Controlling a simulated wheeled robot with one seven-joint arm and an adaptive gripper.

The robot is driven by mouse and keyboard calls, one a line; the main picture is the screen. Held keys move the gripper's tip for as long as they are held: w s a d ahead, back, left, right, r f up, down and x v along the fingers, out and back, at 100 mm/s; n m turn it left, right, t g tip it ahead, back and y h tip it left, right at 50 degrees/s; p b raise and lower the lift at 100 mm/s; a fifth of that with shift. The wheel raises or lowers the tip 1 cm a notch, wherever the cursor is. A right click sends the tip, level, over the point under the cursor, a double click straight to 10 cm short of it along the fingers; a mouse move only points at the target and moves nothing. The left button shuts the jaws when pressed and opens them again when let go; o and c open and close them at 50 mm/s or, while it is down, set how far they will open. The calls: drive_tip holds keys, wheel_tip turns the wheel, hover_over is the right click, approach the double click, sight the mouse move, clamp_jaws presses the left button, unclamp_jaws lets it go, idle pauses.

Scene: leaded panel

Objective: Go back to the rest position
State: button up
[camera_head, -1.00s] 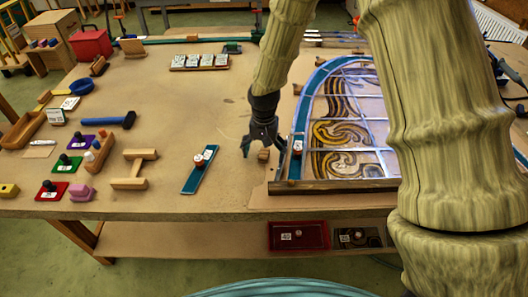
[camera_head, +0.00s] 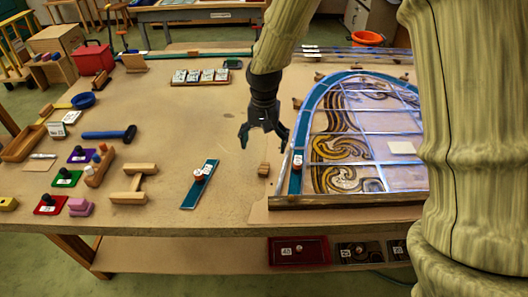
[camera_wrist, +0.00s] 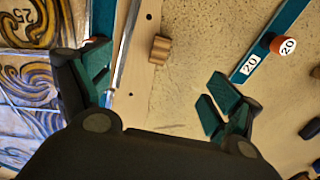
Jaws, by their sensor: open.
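My gripper (camera_head: 264,136) is open and empty above the bare middle of the bench, just left of the leaded panel. In the wrist view its two green-padded fingers (camera_wrist: 155,95) are spread wide with nothing between them. The leaded panel (camera_head: 340,150), with an arched blue border and swirled yellow-brown glass, lies at the right of the bench. My arm hides its right part. A small wooden block (camera_head: 263,169) lies below the gripper, and it also shows in the wrist view (camera_wrist: 160,49).
A hammer (camera_head: 110,133), coloured knobbed blocks and a wooden H-shaped piece (camera_head: 134,184) lie farther left. A rack of white tiles (camera_head: 200,77) stands behind. The bench between is clear.

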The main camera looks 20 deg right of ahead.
drive_tip(key=shift+r, duration=0.75)
